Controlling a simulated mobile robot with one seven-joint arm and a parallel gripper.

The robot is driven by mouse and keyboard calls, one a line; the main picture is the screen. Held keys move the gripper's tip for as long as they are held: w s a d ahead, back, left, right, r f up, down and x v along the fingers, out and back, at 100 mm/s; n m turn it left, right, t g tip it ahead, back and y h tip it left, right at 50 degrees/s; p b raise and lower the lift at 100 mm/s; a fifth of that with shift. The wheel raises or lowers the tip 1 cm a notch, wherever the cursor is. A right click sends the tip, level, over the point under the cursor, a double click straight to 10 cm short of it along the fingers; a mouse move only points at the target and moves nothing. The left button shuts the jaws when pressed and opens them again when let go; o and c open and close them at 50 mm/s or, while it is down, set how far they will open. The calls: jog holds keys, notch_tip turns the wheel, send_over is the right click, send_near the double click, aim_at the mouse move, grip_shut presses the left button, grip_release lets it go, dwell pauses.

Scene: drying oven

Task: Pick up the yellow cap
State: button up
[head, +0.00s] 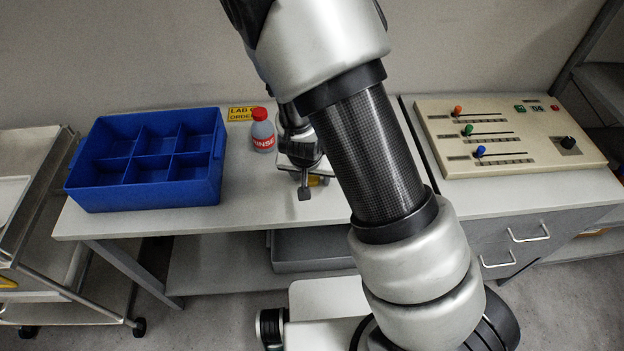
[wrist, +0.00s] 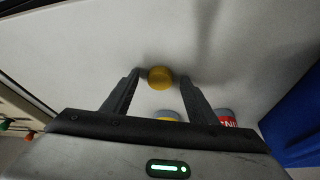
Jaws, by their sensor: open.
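The yellow cap (wrist: 160,77) looks round in the wrist view, over the pale table top. My gripper (wrist: 163,80) is open, with one fingertip on either side of the cap and a small gap on the right. I cannot tell how high the fingertips are relative to it. In the head view my gripper (head: 308,188) is low over the table, and a bit of yellow (head: 317,180) shows behind its fingers, mostly hidden.
A red-capped rinse bottle (head: 263,131) stands left of my gripper, near a blue divided crate (head: 150,196). A control panel (head: 510,135) with coloured sliders is on the right. The front table strip (head: 240,215) is clear. A yellow sign (head: 243,113) is at the back.

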jog(key=c, duration=1.1)
